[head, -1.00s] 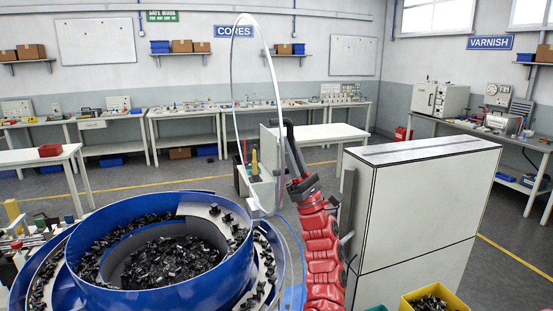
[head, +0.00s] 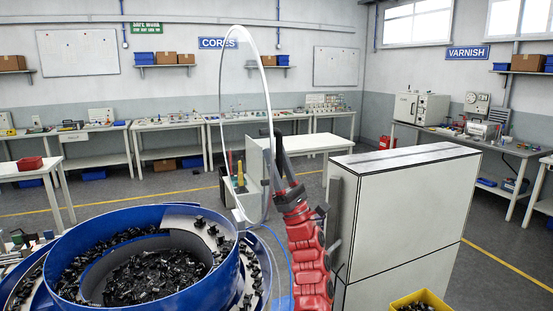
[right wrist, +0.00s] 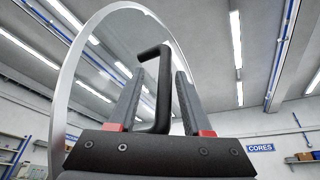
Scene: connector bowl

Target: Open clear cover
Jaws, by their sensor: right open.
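The clear cover (head: 269,85) is a see-through disc with a pale rim. It stands raised, steeply upright, at the right side of the blue bowl (head: 70,285), whose top is uncovered. In the right wrist view its curved rim (right wrist: 66,85) rises at the left, and its black bent handle (right wrist: 164,90) stands between my fingers. My right gripper (head: 281,168), on the red arm, is beside the cover at handle height. In the right wrist view its fingers (right wrist: 160,95) are apart, one on each side of the handle, with gaps showing. My left gripper is not in view.
Black connectors (head: 150,280) fill the bowl and lie along its spiral track. A tall white cabinet (head: 400,215) stands close to the right of my right arm. A yellow bin (head: 421,302) is at the bottom. Workbenches line the walls, with open floor between.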

